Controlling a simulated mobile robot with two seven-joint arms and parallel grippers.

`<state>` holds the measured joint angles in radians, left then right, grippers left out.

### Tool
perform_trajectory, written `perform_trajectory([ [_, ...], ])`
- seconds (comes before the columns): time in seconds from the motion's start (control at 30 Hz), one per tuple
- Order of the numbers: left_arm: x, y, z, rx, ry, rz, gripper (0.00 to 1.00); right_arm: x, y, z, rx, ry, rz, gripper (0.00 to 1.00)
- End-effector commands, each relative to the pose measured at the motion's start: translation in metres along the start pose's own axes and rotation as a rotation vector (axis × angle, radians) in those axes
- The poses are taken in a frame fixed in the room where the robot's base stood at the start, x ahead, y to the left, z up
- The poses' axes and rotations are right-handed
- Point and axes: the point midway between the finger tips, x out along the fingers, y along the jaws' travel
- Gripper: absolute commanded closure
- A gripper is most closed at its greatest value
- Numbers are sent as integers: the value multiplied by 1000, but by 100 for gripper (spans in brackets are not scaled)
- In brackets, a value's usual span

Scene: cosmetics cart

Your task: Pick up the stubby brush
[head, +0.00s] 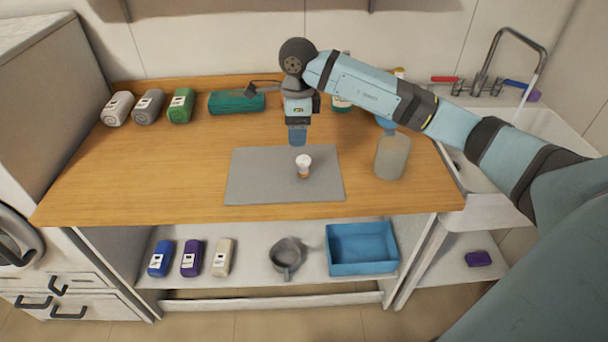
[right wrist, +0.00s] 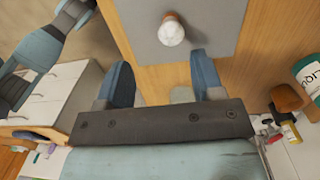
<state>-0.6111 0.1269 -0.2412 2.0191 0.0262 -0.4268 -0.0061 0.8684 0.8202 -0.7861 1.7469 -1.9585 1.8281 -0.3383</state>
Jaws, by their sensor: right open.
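The stubby brush (head: 303,165), with a white head and a short brown handle, stands on the grey mat (head: 250,180) in the head view, right of the mat's middle. It also shows in the right wrist view (right wrist: 171,30), at the top beyond the fingers. My right gripper (head: 297,140) points down just behind the brush, near the mat's far edge. Its two blue fingers (right wrist: 163,82) are spread apart with nothing between them, and the brush is not touched. My left gripper is not shown.
A translucent bottle (head: 392,157) stands right of the mat. Rolled towels (head: 148,107) and a green case (head: 237,102) line the back left of the wooden counter (head: 150,170). A blue bin (head: 362,250) and grey mug (head: 287,257) sit on the shelf below. The left counter is clear.

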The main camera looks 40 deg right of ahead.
Motion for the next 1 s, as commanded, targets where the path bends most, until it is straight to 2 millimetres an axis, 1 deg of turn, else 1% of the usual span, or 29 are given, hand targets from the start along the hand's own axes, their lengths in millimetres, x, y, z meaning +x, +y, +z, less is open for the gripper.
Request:
perform_trajectory([
  [0.07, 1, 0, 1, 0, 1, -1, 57, 0, -7, -7, 7, 32, -24, 38],
  [0.13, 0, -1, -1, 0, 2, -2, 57, 7, -8, -9, 8, 43, -28, 38],
  [0.4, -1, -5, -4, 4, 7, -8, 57, 59, -9, -11, 8, 41, -25, 38],
  [0.47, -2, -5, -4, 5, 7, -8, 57, 68, -9, -11, 8, 39, -26, 38],
  [0.53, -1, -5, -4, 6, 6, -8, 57, 74, -9, -11, 7, 38, -26, 38],
  [0.77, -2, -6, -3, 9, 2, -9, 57, 87, -10, -14, 9, 38, -26, 38],
  [0.87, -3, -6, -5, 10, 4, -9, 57, 99, -11, -18, 8, 39, -24, 38],
  [1.0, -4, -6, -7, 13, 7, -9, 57, 121, -13, -22, 8, 38, -24, 38],
])
